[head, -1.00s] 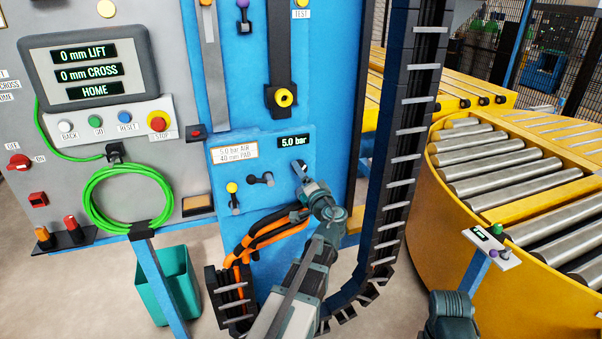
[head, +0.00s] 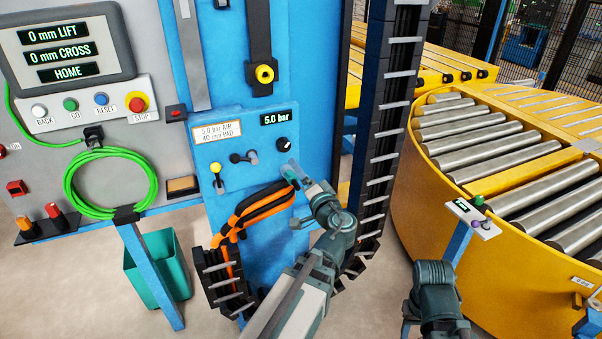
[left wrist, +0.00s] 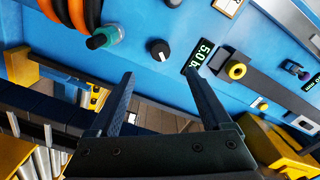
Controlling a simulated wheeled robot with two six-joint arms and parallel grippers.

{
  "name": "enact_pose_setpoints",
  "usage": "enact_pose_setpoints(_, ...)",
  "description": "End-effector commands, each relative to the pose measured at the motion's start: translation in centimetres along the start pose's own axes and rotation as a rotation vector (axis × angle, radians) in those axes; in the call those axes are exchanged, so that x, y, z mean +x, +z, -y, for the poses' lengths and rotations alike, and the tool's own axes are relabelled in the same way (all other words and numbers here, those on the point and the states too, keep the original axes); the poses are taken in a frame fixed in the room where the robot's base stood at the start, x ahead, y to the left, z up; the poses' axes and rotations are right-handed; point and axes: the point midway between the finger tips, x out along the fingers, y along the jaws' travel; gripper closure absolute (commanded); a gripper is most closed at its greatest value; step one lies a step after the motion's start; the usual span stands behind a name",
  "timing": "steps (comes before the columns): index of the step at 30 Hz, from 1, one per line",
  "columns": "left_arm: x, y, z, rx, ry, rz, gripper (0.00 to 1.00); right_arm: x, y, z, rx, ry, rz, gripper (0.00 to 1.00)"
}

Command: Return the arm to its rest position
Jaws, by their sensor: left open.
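My left gripper (head: 296,194) is open and empty in front of the blue panel (head: 205,163), just below a black knob (head: 284,144). In the left wrist view, the jaws (left wrist: 160,73) stand wide apart with nothing between them. The knob (left wrist: 160,50) is beyond the fingertips, apart from them. The display above the knob reads 5.0 bar (head: 275,118). Part of my right arm (head: 437,295) shows at the bottom right of the head view; its gripper is not visible.
A yellow roller conveyor (head: 410,215) and a small button post (head: 472,215) stand right. A teal bin (head: 150,270) stands lower left.

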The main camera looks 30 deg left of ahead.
Motion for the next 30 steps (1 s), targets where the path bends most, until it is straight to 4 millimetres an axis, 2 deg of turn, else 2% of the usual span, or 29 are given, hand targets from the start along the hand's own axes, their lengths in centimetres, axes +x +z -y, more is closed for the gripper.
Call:
enact_pose_setpoints(9,-0.1,0.2,-0.3,-0.005,0.011,0.012,0.18,0.0,0.0,0.0,0.0,0.0,0.0,0.5)
enact_pose_setpoints(11,-0.6,0.6,-1.1,-0.017,0.036,0.039,0.18,0.1,0.0,0.0,0.0,0.0,0.0,0.5)
enact_pose_setpoints(14,-2.1,2.0,-3.6,-0.046,0.125,0.133,0.18,0.3,0.0,0.0,0.0,0.0,0.0,0.5)
enact_pose_setpoints(17,-5.1,4.0,-7.6,-0.063,0.275,0.267,0.18,0.5,0.0,0.1,0.0,0.0,0.0,0.5)
enact_pose_setpoints(20,-9.3,5.8,-11.9,-0.053,0.462,0.403,0.18,0.7,0.0,0.1,0.0,0.0,0.0,0.5)
enact_pose_setpoints(24,-16.8,7.5,-17.2,0.006,0.754,0.559,0.18,0.9,-0.1,0.1,0.0,0.0,0.0,0.5)
enact_pose_setpoints(27,-22.3,8.2,-19.6,0.067,0.953,0.635,0.18,1.1,-0.1,0.1,0.0,0.0,0.0,0.5)
enact_pose_setpoints(30,-26.9,8.5,-20.9,0.125,1.117,0.684,0.18,1.1,-0.1,0.1,0.0,0.0,0.0,0.5)
